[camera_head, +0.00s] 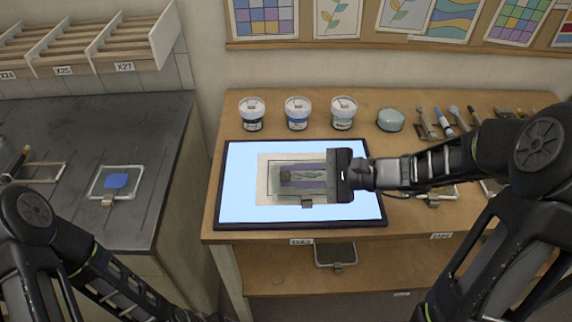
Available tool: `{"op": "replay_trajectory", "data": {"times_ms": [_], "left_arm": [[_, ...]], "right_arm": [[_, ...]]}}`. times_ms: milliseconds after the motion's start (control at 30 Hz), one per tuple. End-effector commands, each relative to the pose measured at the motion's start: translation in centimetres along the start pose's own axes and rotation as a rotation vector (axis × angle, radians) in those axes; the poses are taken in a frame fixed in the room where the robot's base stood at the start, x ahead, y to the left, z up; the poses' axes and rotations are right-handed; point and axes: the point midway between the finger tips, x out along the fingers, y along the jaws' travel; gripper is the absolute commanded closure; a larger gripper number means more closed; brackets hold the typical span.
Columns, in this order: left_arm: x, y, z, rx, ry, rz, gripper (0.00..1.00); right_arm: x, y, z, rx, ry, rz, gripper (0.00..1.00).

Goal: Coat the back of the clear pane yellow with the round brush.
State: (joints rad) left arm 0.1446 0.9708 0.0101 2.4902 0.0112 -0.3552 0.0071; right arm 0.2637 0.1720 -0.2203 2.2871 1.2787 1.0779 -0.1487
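A framed pane (317,198) with a small clip at its front edge lies on a paper sheet on the lit light pad (240,190). A dark purplish patch and grey-green shapes show within it. My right gripper (305,178) reaches in from the right over the pane; its fingers blend with the dark patch, so their opening and any contact are unclear. Several brushes (445,121) lie at the back right of the wooden table; I cannot tell which is round. No yellow paint is visible. My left arm is low at the left, with its gripper out of frame.
Jars (252,113), (298,112), (343,112) and a teal-green pot (390,119) stand behind the light pad. A pane with a blue patch (116,181) is on the dark counter (70,125). Another frame (335,255) is on the lower shelf.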

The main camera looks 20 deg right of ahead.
Motion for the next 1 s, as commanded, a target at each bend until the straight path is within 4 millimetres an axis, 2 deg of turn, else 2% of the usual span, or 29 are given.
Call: {"op": "replay_trajectory", "data": {"times_ms": [400,533,667,1000], "left_arm": [[0.6,-0.2,-0.1,0.001,0.002,0.002,0.26],[0.8,-0.2,-0.1,0.002,0.003,0.003,0.26],[0.9,-0.2,-0.1,0.003,0.003,0.003,0.26],[1.3,-0.3,-0.2,0.004,0.005,0.005,0.26]], "right_arm": [[-7.4,-0.5,-3.8,0.002,0.002,0.000,1.00],[-9.2,-0.6,-4.6,0.001,0.000,0.001,1.00],[-10.2,-0.7,-5.0,0.000,-0.001,0.003,1.00],[-10.2,-0.5,-5.2,0.001,-0.002,0.003,1.00]]}}
